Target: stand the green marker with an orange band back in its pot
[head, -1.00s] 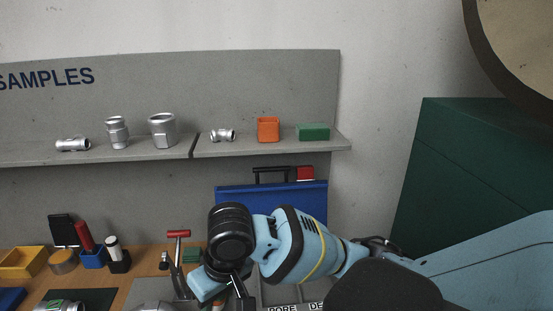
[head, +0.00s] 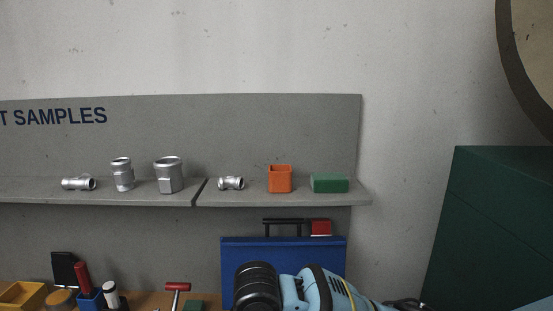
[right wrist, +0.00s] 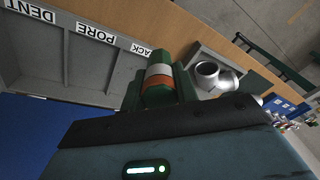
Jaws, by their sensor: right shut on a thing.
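The green marker (right wrist: 160,84), with an orange band and a white band, is in the right wrist view. My right gripper (right wrist: 160,92) is shut on it; dark green finger parts sit around it. In the head view only my right wrist shows at the bottom edge; its fingers and the marker are out of frame. A small open orange pot (head: 280,180) stands on the shelf. A blue pot (head: 92,300) holds a red marker, and a black pot beside it holds a white marker (head: 110,294). I cannot tell which pot is the green marker's. My left gripper is not in view.
The shelf (head: 285,199) also holds several metal fittings and a green block (head: 329,183). A blue case (head: 235,265) stands below it. The wrist view shows labelled bins (right wrist: 75,55) and a metal fitting (right wrist: 213,77). A yellow bin (head: 22,294) is at lower left.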

